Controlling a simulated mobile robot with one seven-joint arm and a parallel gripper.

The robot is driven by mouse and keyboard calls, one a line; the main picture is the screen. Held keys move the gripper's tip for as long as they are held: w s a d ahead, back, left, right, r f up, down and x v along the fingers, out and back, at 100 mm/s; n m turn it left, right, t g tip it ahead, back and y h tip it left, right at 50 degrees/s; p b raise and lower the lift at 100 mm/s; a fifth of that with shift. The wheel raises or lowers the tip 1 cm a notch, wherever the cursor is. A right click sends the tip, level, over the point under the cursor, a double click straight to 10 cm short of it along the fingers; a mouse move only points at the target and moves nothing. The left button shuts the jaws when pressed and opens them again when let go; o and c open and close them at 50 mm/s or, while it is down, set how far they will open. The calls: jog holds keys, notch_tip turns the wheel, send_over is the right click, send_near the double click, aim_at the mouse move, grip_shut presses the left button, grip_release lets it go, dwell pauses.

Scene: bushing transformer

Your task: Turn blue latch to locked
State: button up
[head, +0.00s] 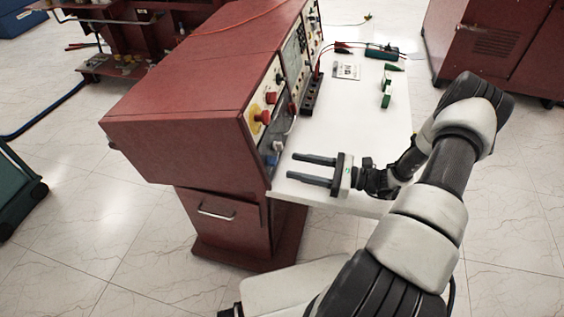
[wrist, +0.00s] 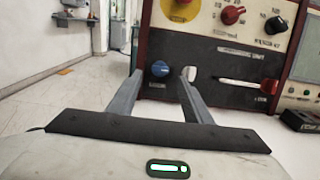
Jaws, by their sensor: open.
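The blue latch is a round blue knob (wrist: 160,69) low on the dark lower panel of the red console. In the head view it is a small blue shape (head: 271,160) at the near lower end of the panel. My gripper (head: 292,166) is open and empty, its two fingers pointing at the panel just above the white worktop. In the wrist view the fingers of my gripper (wrist: 161,76) frame the blue knob, left finger to its left and right finger to its right. The fingers seem short of it; contact cannot be told.
A white knob (wrist: 191,73) sits close by the right fingertip. A red-handled lever (wrist: 248,84) is further right. A red knob (wrist: 232,14) and black knob (wrist: 275,25) are above. A black socket strip (head: 312,94) and green parts (head: 386,94) lie on the white worktop (head: 345,115).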

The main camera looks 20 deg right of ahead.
aim_at(273, 161)
jog(key=shift+x, duration=2.8)
jog(key=c, duration=1.1)
jog(key=shift+o, duration=0.2)
jog(key=shift+d, duration=0.1)
